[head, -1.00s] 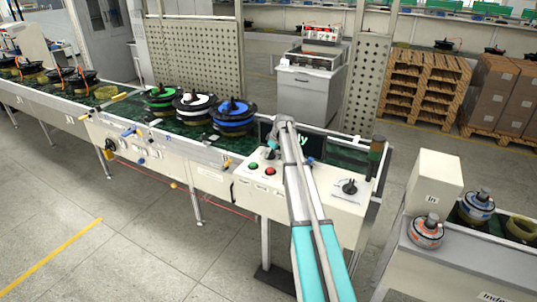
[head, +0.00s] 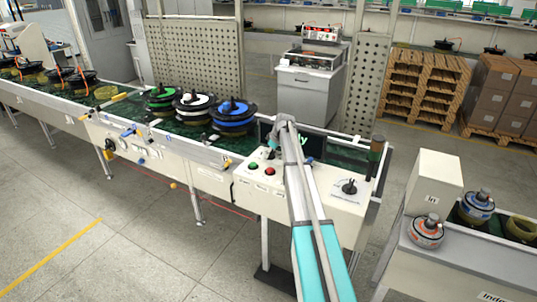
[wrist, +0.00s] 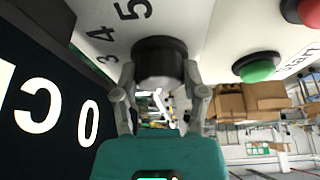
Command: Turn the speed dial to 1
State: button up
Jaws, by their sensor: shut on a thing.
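The black speed dial (wrist: 160,55) fills the upper middle of the wrist view, on a white panel. The printed numbers 3, 4 and 5 (wrist: 133,9) show to its upper left. The dial's pointer mark and the number 1 are not visible. My gripper (wrist: 158,80) is shut on the dial, one finger on each side. In the head view my gripper (head: 273,144) is at the control box, and the dial is hidden there.
A green button (wrist: 257,67) and a red button sit right of the dial. A dark display (wrist: 40,115) with large white characters is at left. On the white control box (head: 325,210), a black rotary knob (head: 349,187) stands farther right. Coloured hub motors stand on the conveyor.

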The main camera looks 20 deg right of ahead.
jog(key=shift+w+a, duration=0.1)
jog(key=o, duration=0.9)
jog(key=shift+r, duration=0.1)
notch_tip(320, 180, up, 9)
jog(key=p, duration=0.9)
jog(key=shift+r+p, duration=0.5)
jog(key=shift+p, duration=0.05)
